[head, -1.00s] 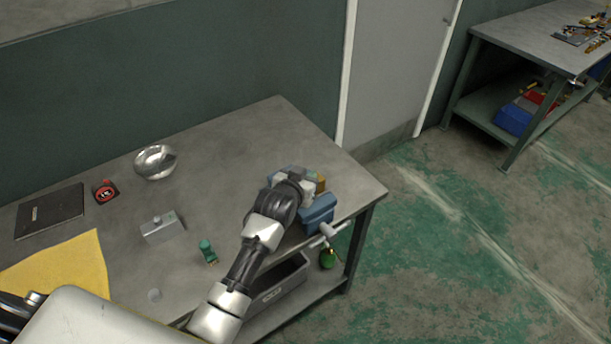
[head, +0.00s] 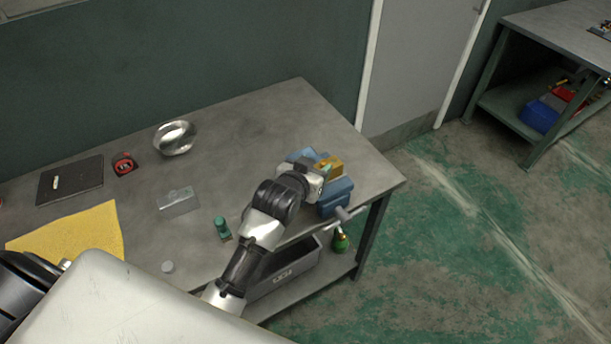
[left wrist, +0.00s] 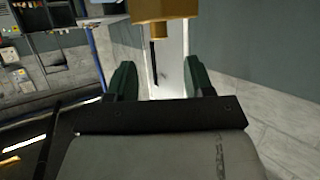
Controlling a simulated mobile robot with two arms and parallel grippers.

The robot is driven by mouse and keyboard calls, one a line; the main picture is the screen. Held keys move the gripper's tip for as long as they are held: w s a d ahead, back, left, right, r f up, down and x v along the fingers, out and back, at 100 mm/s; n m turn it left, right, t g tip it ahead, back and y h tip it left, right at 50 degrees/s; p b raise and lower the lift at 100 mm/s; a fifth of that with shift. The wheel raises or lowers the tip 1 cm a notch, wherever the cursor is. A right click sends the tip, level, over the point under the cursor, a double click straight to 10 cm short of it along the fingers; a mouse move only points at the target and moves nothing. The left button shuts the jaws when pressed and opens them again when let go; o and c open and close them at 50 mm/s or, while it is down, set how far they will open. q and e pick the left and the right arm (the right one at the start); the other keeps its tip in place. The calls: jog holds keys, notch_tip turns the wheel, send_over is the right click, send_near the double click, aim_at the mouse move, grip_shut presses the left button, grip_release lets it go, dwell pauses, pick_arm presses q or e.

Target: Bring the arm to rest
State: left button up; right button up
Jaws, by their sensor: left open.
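My left arm reaches across the metal workbench (head: 262,120) from the lower left. Its gripper (head: 326,172) is beside the blue vise (head: 337,196) at the bench's right end and partly covers it. A brass-coloured block (head: 330,163) shows at the vise, just past the gripper. In the left wrist view my gripper (left wrist: 160,80) has its two green fingers wide apart, with nothing held between them. The brass-coloured block (left wrist: 164,9) shows there at the top, beyond the fingertips. My right gripper is not in view.
On the bench are a metal bowl (head: 175,138), a grey box (head: 178,201), a small green-topped item (head: 222,228), a red-and-black round item (head: 124,164), a dark notebook (head: 70,180) and a yellow cloth (head: 70,233). A grey bin (head: 285,273) is on the lower shelf. Floor at right is clear.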

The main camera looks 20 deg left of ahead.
pick_arm(q)
jog(key=shift+b+v, duration=0.35)
jog(key=shift+v, duration=2.15)
jog(key=s+a+f+g+y, duration=0.1)
jog(key=s+f+g, duration=0.35)
jog(key=s, duration=0.75)
jog(key=s+a+f+g, duration=0.1)
jog(key=s+f+g, duration=0.4)
jog(key=s, duration=0.7)
notch_tip(320, 180, down, 28)
jog(key=s+m+g+b, duration=0.1)
jog(key=g+b, duration=0.1)
jog(key=b, duration=0.1)
jog(key=s+a+f+g+b, duration=0.1)
jog(key=s+a+f, duration=0.2)
jog(key=s+f, duration=1.3)
jog(key=shift+a+f+b, duration=0.15)
jog(key=shift+f+b, duration=0.15)
jog(key=shift+f, duration=0.4)
